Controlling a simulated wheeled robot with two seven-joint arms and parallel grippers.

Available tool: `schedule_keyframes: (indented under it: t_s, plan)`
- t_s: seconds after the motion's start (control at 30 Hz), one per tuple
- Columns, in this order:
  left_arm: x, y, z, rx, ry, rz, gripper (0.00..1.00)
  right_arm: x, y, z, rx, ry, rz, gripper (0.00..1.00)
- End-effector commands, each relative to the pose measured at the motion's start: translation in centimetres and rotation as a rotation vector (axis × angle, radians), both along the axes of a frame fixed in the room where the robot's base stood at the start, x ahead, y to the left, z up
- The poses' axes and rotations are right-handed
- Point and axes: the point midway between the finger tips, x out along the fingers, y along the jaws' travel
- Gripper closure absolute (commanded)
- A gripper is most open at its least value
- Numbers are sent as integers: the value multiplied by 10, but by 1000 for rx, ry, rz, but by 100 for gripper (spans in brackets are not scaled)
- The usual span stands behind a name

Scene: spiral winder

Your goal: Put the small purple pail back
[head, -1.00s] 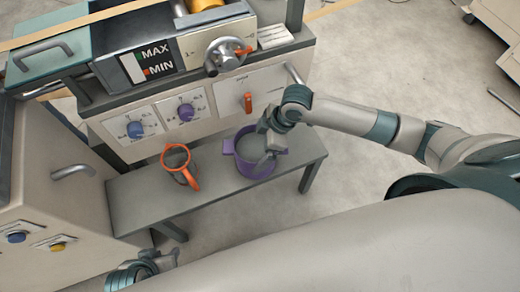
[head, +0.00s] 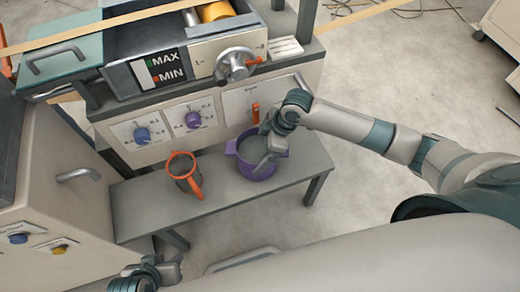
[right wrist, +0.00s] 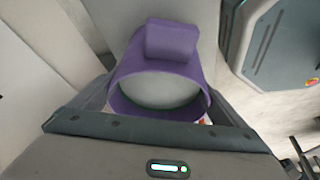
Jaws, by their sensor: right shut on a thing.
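The small purple pail (head: 251,171) is at the right part of the grey bench in the head view; I cannot tell whether it touches the bench top. It also shows in the right wrist view (right wrist: 171,39), between the fingers, with its round opening and a purple grip block. My right gripper (head: 268,152) reaches over the pail from the right and is shut on it. Its fingers hide part of the rim. My left gripper (head: 168,268) is low at the bottom edge, away from the pail; its jaws are too unclear to judge.
Behind is the machine with a blue knob (head: 142,135), a purple knob (head: 193,120), an orange lever (head: 255,113) and a crank wheel (head: 236,64). A cabinet (head: 40,200) stands left.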

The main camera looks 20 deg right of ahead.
Motion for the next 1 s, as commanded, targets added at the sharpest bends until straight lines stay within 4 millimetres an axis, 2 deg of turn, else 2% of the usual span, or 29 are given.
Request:
schedule_keyframes:
  t_s: [0.27, 0.3, 0.33, 0.67, 0.87, 1.0]
  plan:
    - [-1, 0, 1, 1, 4, 0, 66, 1, 1, 1, 3, -3, 0, 67]
    - [-1, 0, 0, 1, 6, 0, 66, 0, 0, -2, 0, 1, 0, 3]
    - [-2, 0, 0, 1, 7, 0, 66, 0, 0, -2, 0, 1, 0, 0]
    - [-3, 1, -1, 3, 10, 1, 66, 0, 0, 1, 0, 0, 0, 0]
    - [-5, 3, 1, 9, 20, 3, 66, -2, -6, 16, 0, -1, 0, 0]
    - [-9, 7, 1, 19, 38, 6, 66, -5, -13, 36, 0, -2, 1, 0]
